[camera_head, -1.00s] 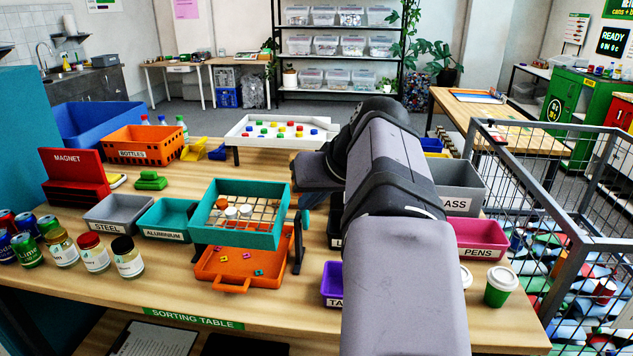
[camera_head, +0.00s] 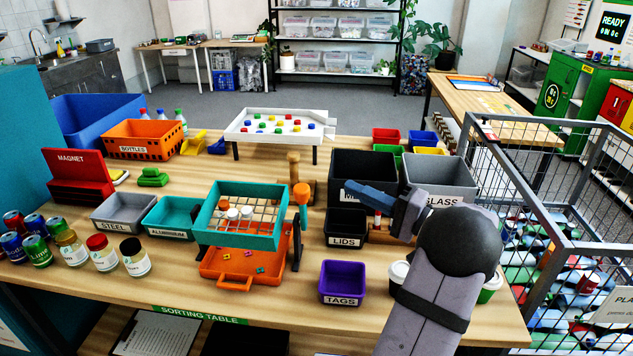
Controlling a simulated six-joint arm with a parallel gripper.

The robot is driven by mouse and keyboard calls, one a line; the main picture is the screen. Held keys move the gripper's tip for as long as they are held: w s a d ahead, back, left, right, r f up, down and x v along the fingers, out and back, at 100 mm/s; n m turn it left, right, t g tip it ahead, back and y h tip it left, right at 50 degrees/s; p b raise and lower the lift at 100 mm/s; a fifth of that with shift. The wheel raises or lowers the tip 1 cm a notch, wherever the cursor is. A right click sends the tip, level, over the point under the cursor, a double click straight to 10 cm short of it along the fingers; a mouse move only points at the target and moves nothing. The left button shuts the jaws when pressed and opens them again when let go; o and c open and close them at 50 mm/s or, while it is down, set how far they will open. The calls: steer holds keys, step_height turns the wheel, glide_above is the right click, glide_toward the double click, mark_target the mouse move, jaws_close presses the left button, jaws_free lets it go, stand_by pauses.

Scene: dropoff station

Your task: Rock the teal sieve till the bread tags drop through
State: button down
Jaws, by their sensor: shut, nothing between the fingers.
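The teal sieve (camera_head: 238,240) sits on a dark stand, above an orange tray (camera_head: 215,279). Several white-topped items (camera_head: 233,214) rest on its wire grid; I cannot make out bread tags among them. A few small coloured tags (camera_head: 232,269) lie in the orange tray; the sieve hides the tray's back part. An upright handle with an orange top (camera_head: 302,190) stands at the sieve's right side. My gripper (camera_head: 342,189) is shut and empty, right of the handle and apart from it, in front of the dark grey bin.
A purple TAGS bin (camera_head: 342,284) and a black LIDS bin (camera_head: 346,228) stand right of the sieve. Grey and teal bins (camera_head: 167,221) stand left. A GLASS bin (camera_head: 438,178) and lidded cups stand near my arm. Jars and cans line the table's left.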

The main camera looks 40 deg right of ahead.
mark_target(306, 194)
steer(key=w+a+p, duration=0.5)
steer(key=w+a, duration=0.1)
steer(key=w, duration=0.1)
steer(key=shift+w+p, duration=0.15)
steer(key=shift+p, duration=0.25)
stand_by(0.3)
steer(key=shift+a+b, duration=0.1)
steer(key=shift+b, duration=0.2)
steer(key=s+n+b, duration=0.1)
steer(key=b, duration=0.3)
steer(key=a+n+y+b, duration=0.1)
steer(key=b, duration=0.3)
steer(key=s+a+f+n+t+b, duration=0.1)
steer(key=n+b, duration=0.1)
steer(key=b, duration=0.2)
steer(key=shift+s+a+f+y+b, duration=0.1)
steer(key=shift+s+a+y+b, duration=0.1)
steer(key=shift+s+y+b, duration=0.15)
steer(key=shift+s+a+n+b, duration=0.25)
steer(key=shift+n+b, duration=0.25)
steer(key=shift+b, duration=0.7)
steer(key=shift+r, duration=0.2)
steer(key=shift+w+r, duration=0.1)
